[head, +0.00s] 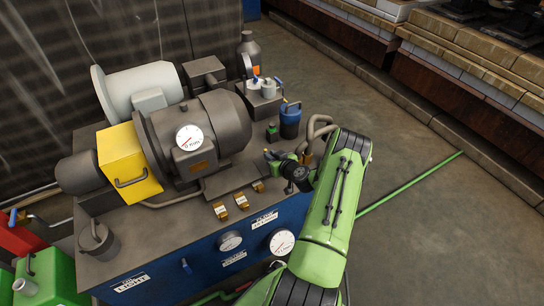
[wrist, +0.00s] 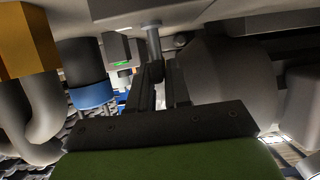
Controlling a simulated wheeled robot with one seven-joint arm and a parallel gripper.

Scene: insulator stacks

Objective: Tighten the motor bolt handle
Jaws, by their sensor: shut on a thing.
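A large dark grey motor (head: 205,130) with a round dial lies on the workbench. My gripper (wrist: 156,72) is at the motor's front right corner, at the end of my green arm, low over the bench. In the wrist view its two dark fingers are closed around the lower end of a grey rod-shaped handle (wrist: 153,42), which I take to be the motor bolt handle. In the head view my wrist and gripper (head: 272,158) hide the handle, so its angle there cannot be told.
A blue canister (head: 290,122) and curved grey pipes (head: 318,128) stand close behind and beside my gripper. A yellow box (head: 128,163) sits left on the bench. Small orange-brown brackets (head: 241,201) line the bench's front. Open floor (head: 420,220) lies to the right.

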